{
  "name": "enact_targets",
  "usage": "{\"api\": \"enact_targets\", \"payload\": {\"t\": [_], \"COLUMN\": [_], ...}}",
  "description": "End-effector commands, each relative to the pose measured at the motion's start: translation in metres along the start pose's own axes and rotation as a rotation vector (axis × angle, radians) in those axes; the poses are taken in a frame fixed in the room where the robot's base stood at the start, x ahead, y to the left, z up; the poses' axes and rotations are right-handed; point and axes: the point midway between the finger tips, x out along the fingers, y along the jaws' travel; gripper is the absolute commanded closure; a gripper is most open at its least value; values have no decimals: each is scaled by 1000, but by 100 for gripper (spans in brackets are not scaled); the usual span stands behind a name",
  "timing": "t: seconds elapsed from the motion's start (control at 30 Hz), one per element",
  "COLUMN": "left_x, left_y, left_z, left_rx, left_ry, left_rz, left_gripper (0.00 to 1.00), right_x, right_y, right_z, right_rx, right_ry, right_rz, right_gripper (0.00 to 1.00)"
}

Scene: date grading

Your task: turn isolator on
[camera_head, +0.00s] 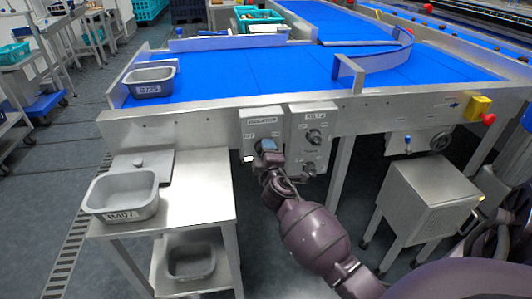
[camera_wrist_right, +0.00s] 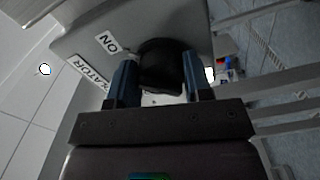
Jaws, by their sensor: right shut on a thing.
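The isolator (camera_head: 262,122) is a grey box with a label at its top, on the front of the conveyor frame. My right gripper (camera_head: 266,145) is at its face and hides the knob in the head view. In the right wrist view the isolator knob (camera_wrist_right: 162,66) is round and black, between the two blue-grey fingers of my right gripper (camera_wrist_right: 162,88), which is shut on it. An "ON" label (camera_wrist_right: 107,42) shows left of the knob. The knob's pointing direction cannot be told. My left gripper is not in view.
Another control box (camera_head: 312,135) with knobs sits just right of the isolator. A steel side table (camera_head: 195,190) with a grey tub (camera_head: 122,195) stands at left. A grey tub (camera_head: 150,83) sits on the blue belt (camera_head: 260,70). A steel cabinet (camera_head: 425,195) stands at right.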

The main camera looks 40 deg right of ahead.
Motion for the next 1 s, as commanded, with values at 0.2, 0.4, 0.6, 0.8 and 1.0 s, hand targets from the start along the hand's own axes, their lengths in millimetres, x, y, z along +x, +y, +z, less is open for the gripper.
{"api": "enact_targets", "payload": {"t": [0.2, 0.4, 0.6, 0.8, 1.0], "left_x": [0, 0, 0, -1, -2], "left_y": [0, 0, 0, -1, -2], "left_z": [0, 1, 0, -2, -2], "left_rx": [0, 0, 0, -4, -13], "left_ry": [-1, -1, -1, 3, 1], "left_rz": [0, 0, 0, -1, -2], "left_gripper": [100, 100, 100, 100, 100], "right_x": [0, 0, -1, -18, -55], "right_y": [-1, -1, 0, 0, 1], "right_z": [0, 0, 0, 0, 0], "right_rx": [3, 1, 1, 3, 5], "right_ry": [1, 0, 0, 0, -1], "right_rz": [-2, -1, -1, -1, -1], "right_gripper": [46, 29, 29, 29, 29]}}
